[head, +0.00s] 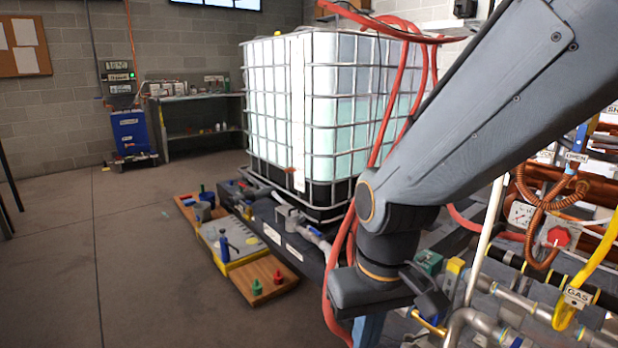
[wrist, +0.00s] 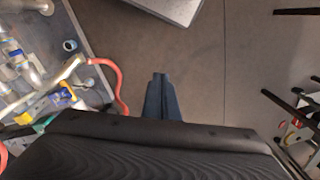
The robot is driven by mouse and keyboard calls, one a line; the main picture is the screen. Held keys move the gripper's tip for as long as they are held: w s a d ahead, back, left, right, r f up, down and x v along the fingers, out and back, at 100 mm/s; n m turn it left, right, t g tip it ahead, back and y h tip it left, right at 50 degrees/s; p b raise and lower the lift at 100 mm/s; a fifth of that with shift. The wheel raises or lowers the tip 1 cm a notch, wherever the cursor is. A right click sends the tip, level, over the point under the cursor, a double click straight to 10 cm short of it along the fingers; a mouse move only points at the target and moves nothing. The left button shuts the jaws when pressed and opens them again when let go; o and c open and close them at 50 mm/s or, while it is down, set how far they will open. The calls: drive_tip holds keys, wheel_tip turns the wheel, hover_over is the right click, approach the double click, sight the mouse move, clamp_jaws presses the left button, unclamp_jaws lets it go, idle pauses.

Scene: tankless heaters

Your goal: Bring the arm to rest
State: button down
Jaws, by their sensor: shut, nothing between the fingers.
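My gripper (wrist: 160,78) shows in the wrist view as two dark blue fingers pressed together, with nothing between them. Its fingertips are over bare grey floor (wrist: 205,75), clear of the pipe bench (wrist: 92,58) on the left. In the head view my arm comes in from the upper right, bends at an elbow near the middle and ends low in the picture. The fingers are mostly hidden or cut off there.
A caged white tank (head: 330,110) stands behind my arm, with red hoses (head: 402,75) close by. Pipes and valves, including a yellow gas pipe (head: 598,255), crowd the right. A wooden pallet (head: 268,281) holds small fittings. The left floor (head: 90,260) is free.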

drive_tip(key=s+d+r+m+p, duration=0.2)
drive_tip(key=d+r+m+p, duration=0.1)
drive_tip(key=d+r+p, duration=0.8)
wheel_tip(320, 180, up, 3)
drive_tip(key=p, duration=0.5)
drive_tip(key=shift+s+f+h+p, duration=0.2)
drive_tip(key=shift+h+p, duration=0.15)
drive_tip(key=shift+h, duration=0.05)
